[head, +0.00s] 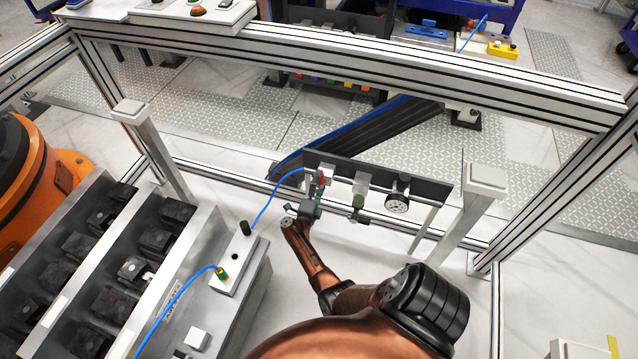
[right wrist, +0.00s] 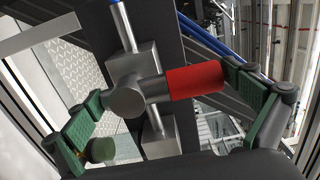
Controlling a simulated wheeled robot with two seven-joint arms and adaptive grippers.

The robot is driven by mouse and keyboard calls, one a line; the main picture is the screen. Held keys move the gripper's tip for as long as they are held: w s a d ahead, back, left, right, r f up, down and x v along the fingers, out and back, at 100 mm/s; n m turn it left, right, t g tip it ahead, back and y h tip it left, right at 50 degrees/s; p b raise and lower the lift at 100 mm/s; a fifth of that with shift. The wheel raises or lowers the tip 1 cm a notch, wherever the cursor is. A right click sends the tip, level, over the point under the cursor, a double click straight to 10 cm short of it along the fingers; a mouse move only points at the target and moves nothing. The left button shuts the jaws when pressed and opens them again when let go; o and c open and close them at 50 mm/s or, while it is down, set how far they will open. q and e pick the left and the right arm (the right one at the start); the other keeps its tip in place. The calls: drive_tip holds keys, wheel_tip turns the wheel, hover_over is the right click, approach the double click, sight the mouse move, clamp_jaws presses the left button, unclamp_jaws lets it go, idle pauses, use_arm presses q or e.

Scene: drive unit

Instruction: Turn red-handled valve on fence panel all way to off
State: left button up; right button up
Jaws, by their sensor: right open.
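The red-handled valve (head: 321,180) is on the dark panel inside the fence, at the end of a blue hose. In the right wrist view its red handle (right wrist: 195,80) points right from the grey metal valve body (right wrist: 126,100), slightly tilted up. My right gripper (head: 304,205) is open just in front of the valve. In the right wrist view the green-padded fingers of this gripper (right wrist: 163,87) stand on both sides of the valve. The right finger is close to the handle's free end; I cannot tell whether they touch. My left gripper is not in view.
Aluminium fence beams (head: 400,65) cross above. A grey box (head: 235,262) with a blue hose stands left. Floor below the panel looks clear.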

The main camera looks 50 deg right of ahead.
drive_tip(key=shift+s+a+f, duration=0.1)
drive_tip(key=shift+s+a, duration=0.1)
drive_tip(key=shift+a, duration=0.3)
drive_tip(key=v, duration=0.6)
drive_tip(key=shift+a, duration=0.2)
